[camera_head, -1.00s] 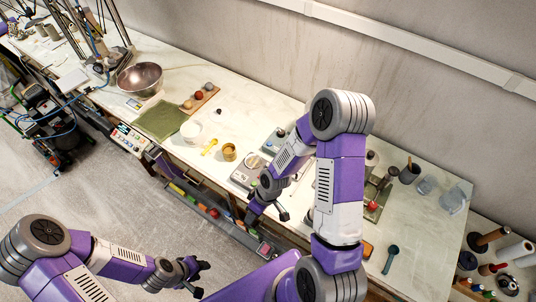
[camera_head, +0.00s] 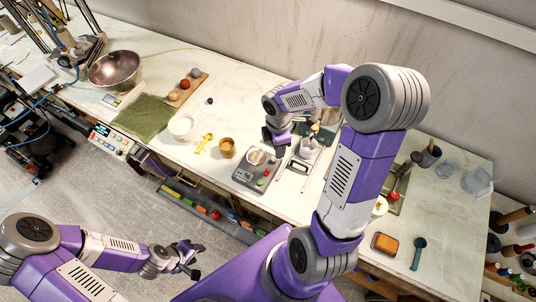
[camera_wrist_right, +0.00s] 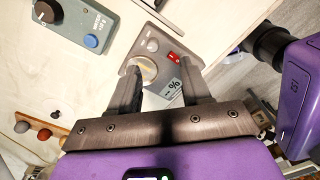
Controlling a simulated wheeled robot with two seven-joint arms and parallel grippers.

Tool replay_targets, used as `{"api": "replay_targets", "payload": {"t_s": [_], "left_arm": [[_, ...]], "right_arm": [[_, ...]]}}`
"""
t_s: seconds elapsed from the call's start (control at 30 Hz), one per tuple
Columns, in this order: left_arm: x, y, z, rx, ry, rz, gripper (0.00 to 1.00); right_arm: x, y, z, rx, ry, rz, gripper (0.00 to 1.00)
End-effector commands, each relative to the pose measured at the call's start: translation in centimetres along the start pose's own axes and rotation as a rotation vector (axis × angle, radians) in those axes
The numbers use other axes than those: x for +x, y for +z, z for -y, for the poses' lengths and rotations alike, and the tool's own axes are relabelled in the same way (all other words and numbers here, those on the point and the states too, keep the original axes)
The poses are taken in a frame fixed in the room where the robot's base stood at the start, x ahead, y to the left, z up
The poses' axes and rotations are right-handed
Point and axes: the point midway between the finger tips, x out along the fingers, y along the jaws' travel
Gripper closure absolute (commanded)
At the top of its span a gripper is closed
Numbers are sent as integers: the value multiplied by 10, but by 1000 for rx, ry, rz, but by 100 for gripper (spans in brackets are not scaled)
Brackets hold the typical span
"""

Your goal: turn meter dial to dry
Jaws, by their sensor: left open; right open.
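A grey meter (camera_head: 246,178) with a small "%" display, a round metallic disc and coloured buttons sits near the table's front edge. In the right wrist view the meter (camera_wrist_right: 152,45) lies beyond my fingers, its disc and display partly between them. A blue-grey box (camera_wrist_right: 73,25) with a black pointer knob (camera_wrist_right: 45,11) and a blue button is at upper left there. I cannot tell which part is the dry setting. My right gripper (camera_wrist_right: 160,92) is open, empty and pointed down over the table; it is behind the meter in the head view. My left gripper (camera_head: 192,262) is open, empty, off the table.
A wooden board (camera_head: 186,88) holds clay balls. The table's front edge is close to the meter.

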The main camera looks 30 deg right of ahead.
Motion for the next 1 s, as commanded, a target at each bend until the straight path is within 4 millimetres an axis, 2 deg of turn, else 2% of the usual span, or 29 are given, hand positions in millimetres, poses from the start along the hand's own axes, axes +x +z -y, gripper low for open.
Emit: {"api": "replay_targets", "payload": {"t_s": [0.03,0.13,0.33,0.7,1.0], "left_arm": [[12,-1,5,0,0,-1,57],[20,-2,7,0,0,-1,57],[24,-2,9,0,0,-2,57],[33,-2,12,0,0,-2,57],[34,-2,12,0,0,-2,57]], "right_arm": [[13,0,0,0,0,0,52],[21,0,0,0,0,0,52],[38,0,1,1,-4,0,52],[90,-1,0,1,-3,-1,52],[98,-1,0,1,0,-1,52]]}}
